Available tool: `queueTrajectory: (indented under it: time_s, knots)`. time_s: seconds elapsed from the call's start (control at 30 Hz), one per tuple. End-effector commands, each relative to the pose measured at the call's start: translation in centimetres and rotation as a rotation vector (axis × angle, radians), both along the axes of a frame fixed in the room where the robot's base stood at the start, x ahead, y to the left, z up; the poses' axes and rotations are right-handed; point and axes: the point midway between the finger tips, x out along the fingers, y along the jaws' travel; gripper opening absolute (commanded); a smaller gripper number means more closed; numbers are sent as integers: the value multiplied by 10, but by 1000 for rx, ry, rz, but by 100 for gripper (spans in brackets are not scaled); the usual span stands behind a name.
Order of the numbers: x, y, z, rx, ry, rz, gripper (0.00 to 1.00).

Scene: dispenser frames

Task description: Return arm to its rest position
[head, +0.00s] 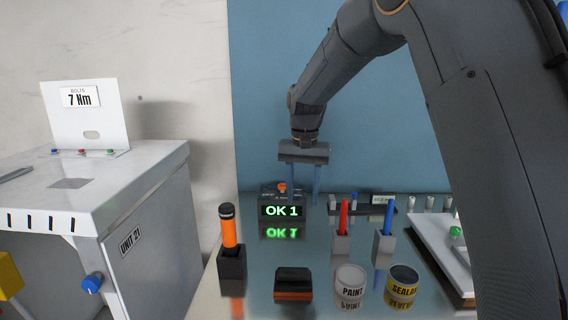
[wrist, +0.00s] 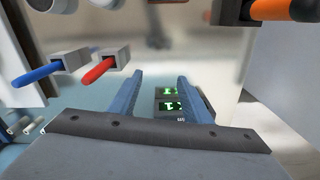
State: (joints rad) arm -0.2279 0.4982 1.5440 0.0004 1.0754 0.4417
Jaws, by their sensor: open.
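My gripper (head: 304,199) hangs from my dark grey arm over the far part of the glossy bench, its two blue fingers pointing down. The fingers are apart with nothing between them. In the wrist view my gripper (wrist: 159,78) also shows empty. A dark display box reading "OK 1" in green (head: 282,211) stands behind or just left of the fingers. In the wrist view the display (wrist: 170,105) shows between and beyond the fingers. My upper arm fills the right side of the head view and hides part of the bench.
An orange-handled tool in a black holder (head: 230,238), red pen (head: 343,217), blue pen (head: 387,220), black-and-orange block (head: 293,285), paint can (head: 350,284) and sealant can (head: 401,284) stand on the bench. A white tray (head: 430,240) is right. A white cabinet (head: 150,225) stands left.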

Motion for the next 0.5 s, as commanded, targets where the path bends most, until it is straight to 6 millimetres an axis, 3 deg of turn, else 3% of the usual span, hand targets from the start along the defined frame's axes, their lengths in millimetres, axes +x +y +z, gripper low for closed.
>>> queueTrajectory:
  time_s: [0.17, 0.27, 0.5]
  knots:
    - [-43, -39, -20, 0, -12, 36, 44]
    - [-81, -65, -36, -1, -24, 68, 44]
    - [-190, -117, -78, -7, -55, 149, 44]
